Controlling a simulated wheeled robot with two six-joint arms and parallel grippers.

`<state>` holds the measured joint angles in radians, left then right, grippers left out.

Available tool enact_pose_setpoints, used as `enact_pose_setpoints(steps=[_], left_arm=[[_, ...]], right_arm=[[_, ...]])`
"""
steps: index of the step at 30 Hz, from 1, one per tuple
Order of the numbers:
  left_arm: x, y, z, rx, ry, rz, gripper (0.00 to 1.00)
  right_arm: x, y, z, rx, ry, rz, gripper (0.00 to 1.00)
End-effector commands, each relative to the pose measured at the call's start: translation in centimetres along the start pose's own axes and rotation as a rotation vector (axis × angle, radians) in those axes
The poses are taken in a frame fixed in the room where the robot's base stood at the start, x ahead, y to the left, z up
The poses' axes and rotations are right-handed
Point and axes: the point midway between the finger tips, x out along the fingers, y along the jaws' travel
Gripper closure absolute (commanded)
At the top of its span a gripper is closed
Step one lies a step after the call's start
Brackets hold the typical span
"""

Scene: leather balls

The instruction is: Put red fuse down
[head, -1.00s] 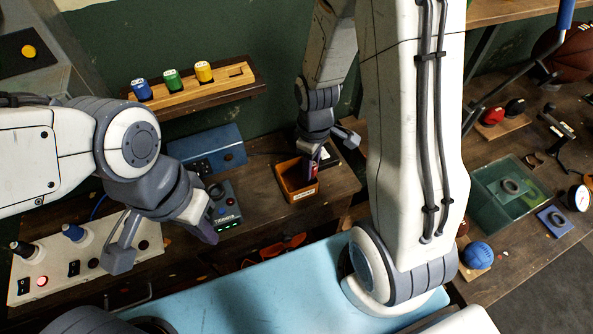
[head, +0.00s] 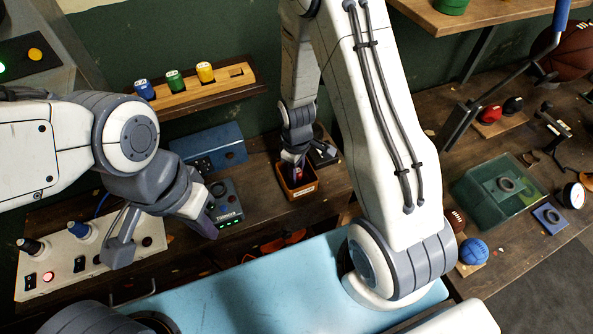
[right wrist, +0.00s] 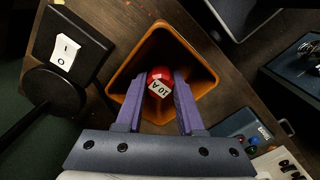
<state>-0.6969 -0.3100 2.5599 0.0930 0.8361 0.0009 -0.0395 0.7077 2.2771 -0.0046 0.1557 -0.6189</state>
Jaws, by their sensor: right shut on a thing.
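The red fuse (right wrist: 158,77), with a white label reading "10 A", is between the purple fingers of my right gripper (right wrist: 158,100). The gripper is shut on it. In the right wrist view the fuse is over the opening of a square orange-brown box (right wrist: 205,60). In the head view the right gripper (head: 295,160) points down into this box (head: 302,192), and the fuse is hard to make out. I cannot tell whether the fuse touches the box floor. My left gripper (head: 165,240) is open and empty above the right end of the white switch panel (head: 60,285).
A wooden rack (head: 215,88) on the wall holds blue, green and yellow fuses, with an empty slot at its right. A small dark device (head: 226,204) with green lights stands left of the box.

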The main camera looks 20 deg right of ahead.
Motion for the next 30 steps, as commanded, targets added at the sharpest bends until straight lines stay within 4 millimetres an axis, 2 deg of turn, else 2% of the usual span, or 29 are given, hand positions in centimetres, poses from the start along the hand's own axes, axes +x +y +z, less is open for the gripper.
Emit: enact_pose_setpoints(steps=[2, 3, 5, 6, 14, 19, 23, 30], left_arm=[[0.3, 0.0, 0.0, 0.0, 0.0, 0.0, 1.0], [0.3, 0.0, 0.0, 0.0, 0.0, 0.0, 1.0], [0.2, 0.0, 0.0, 0.0, 0.0, 0.0, 1.0], [0.2, 0.0, 0.0, 0.0, 0.0, 0.0, 1.0], [0.2, 0.0, 0.0, 0.0, 0.0, 0.0, 1.0], [0.1, 0.0, 0.0, 0.0, 0.0, 0.0, 1.0], [0.4, 0.0, 0.0, 0.0, 0.0, 0.0, 1.0], [0.9, -0.1, 0.1, 0.001, 0.0, 0.0, 1.0]], right_arm=[[0.4, 0.0, 0.0, 0.0, 0.0, 0.0, 1.0], [0.4, 0.0, 0.0, 0.0, 0.0, 0.0, 0.59], [0.3, 0.0, 0.0, 0.0, 0.0, 0.0, 0.36], [0.3, 0.0, 0.0, 0.0, 0.0, 0.0, 0.33], [0.3, 0.0, 0.0, 0.0, -0.001, 0.0, 0.33], [-0.6, 0.0, 0.0, 0.0, 0.001, 0.001, 0.33], [-2.5, 0.1, -0.1, 0.0, 0.004, 0.003, 0.33], [-7.4, 0.1, -0.1, 0.0, 0.005, 0.004, 0.33]])
